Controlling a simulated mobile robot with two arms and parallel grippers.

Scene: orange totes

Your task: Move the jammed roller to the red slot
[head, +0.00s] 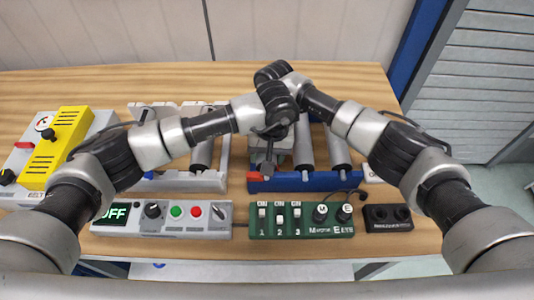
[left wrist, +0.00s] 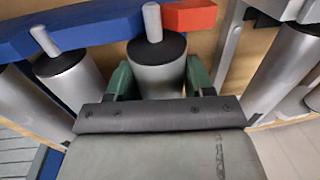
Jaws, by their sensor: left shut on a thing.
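My left gripper (left wrist: 158,80) has its green fingers on both sides of a grey roller with a dark end cap and a pale axle (left wrist: 152,22), shut on it. The axle end overlaps the rail where blue meets the red slot piece (left wrist: 190,15); I cannot tell whether it is seated. In the head view my left gripper (head: 272,130) is above the left end of the blue roller frame (head: 310,182), and the red piece (head: 252,176) shows at that end. My right gripper is hidden around the dark right wrist (head: 270,72); its fingers cannot be made out.
Other rollers (head: 335,148) lie in the blue frame, right of the held one. A grey roller unit (head: 180,181) stands to the left. In front are a grey control box (head: 160,216), a green switch box (head: 306,221) and a small black box (head: 388,217). A yellow-covered unit (head: 58,145) is far left.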

